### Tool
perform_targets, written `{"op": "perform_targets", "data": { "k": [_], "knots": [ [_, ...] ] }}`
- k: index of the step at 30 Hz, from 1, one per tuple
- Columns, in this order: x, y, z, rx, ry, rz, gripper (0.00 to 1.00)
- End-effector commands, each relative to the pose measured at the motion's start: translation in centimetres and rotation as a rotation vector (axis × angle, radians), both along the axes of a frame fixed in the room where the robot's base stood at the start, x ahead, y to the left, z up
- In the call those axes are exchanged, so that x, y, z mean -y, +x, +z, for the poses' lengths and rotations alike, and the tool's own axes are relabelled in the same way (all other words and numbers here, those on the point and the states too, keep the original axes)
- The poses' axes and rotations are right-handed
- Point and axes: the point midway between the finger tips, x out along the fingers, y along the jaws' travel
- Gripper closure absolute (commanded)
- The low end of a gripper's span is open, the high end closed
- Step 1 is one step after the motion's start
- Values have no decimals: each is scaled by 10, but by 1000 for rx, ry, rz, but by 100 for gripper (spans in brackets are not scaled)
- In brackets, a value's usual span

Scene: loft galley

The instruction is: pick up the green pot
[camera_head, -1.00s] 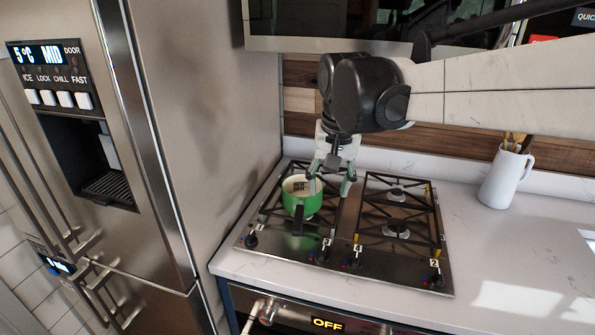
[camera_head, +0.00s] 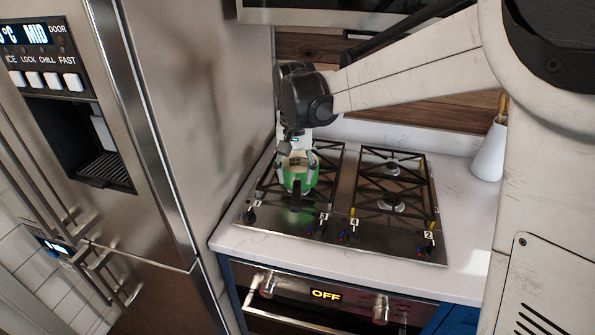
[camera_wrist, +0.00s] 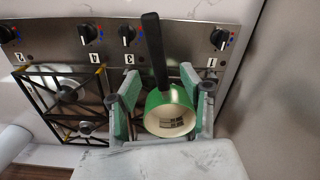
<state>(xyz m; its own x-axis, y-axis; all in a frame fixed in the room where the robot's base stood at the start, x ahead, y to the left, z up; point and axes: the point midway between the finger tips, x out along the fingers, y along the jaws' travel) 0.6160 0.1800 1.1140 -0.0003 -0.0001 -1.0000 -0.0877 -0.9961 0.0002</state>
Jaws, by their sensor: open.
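The green pot (camera_head: 299,184) stands on the left burner of the gas cooktop. It has a cream inside and a dark handle pointing toward the front. In the wrist view the pot (camera_wrist: 167,98) lies between my two fingers, with its handle reaching up in the picture. My gripper (camera_head: 296,176) is open, with its fingers down around the pot's left and right sides. The wrist view shows my gripper (camera_wrist: 163,90) with a small gap by the left finger; I cannot tell whether the right finger touches the pot.
The cooktop (camera_head: 345,222) has free burners on its right side. A tall fridge (camera_head: 200,120) stands close on the left. A white jug (camera_head: 490,152) with utensils stands on the counter at right. An oven (camera_head: 325,295) is below.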

Motion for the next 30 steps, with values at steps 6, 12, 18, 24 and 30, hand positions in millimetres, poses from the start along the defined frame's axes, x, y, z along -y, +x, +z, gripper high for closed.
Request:
{"op": "perform_targets", "data": {
  "k": [6,12,18,24,30],
  "knots": [
    [0,0,-14,0,0,0,59],
    [2,0,-35,0,0,0,59],
    [3,0,-59,0,0,0,59],
    [3,-1,-66,0,0,0,59],
    [3,-1,-66,0,0,0,68]
  ]
}}
